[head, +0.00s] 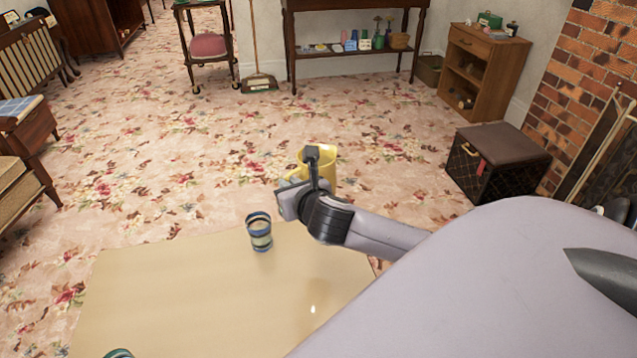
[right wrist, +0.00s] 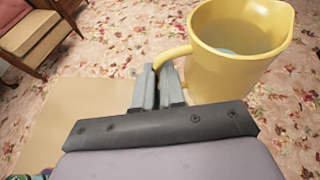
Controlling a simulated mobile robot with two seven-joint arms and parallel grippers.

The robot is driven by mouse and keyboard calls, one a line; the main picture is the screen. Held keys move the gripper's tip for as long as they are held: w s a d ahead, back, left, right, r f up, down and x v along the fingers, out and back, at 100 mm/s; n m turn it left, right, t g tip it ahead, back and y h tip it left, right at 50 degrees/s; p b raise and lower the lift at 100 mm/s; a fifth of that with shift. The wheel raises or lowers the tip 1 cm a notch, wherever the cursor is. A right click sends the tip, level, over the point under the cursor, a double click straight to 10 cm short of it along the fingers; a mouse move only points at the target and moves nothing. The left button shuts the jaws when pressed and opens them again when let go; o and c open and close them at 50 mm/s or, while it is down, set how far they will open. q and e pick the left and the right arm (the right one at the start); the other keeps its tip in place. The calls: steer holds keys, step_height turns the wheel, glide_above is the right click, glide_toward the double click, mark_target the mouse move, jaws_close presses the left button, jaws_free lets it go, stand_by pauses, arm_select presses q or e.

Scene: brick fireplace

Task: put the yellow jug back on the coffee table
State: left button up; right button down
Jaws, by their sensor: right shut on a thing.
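The yellow jug (head: 323,160) is in my right gripper (head: 312,165), beyond the far right edge of the coffee table (head: 200,300). In the right wrist view the jug (right wrist: 235,60) stands about upright and its inside shows bluish-grey. The fingers of my right gripper (right wrist: 158,85) are shut on the jug's handle. In the head view the gripper and wrist hide part of the jug. The tan tabletop also shows in the right wrist view (right wrist: 85,110). My left gripper is not in view.
A greenish thing (head: 118,353) shows at the near left. The middle of the tabletop is clear. A dark brown box (head: 497,165) stands on the floral carpet to the right.

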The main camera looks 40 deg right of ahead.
arm_select(q)
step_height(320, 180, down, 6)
steer(key=b, duration=0.6)
arm_select(e)
steer(key=f, duration=0.6)
steer(key=f+b, duration=0.1)
steer(key=f, duration=0.5)
steer(key=f+b, duration=0.1)
steer(key=f, duration=0.6)
steer(key=shift+w+d, duration=0.25)
steer(key=shift+d, duration=0.15)
steer(key=shift+f+b, duration=0.5)
steer(key=shift+f, duration=0.2)
steer(key=shift+r, duration=0.1)
steer(key=c, duration=1.6)
jaws_free()
steer(key=shift+f, duration=0.25)
steer(key=shift+c, duration=0.2)
steer(key=o, duration=0.4)
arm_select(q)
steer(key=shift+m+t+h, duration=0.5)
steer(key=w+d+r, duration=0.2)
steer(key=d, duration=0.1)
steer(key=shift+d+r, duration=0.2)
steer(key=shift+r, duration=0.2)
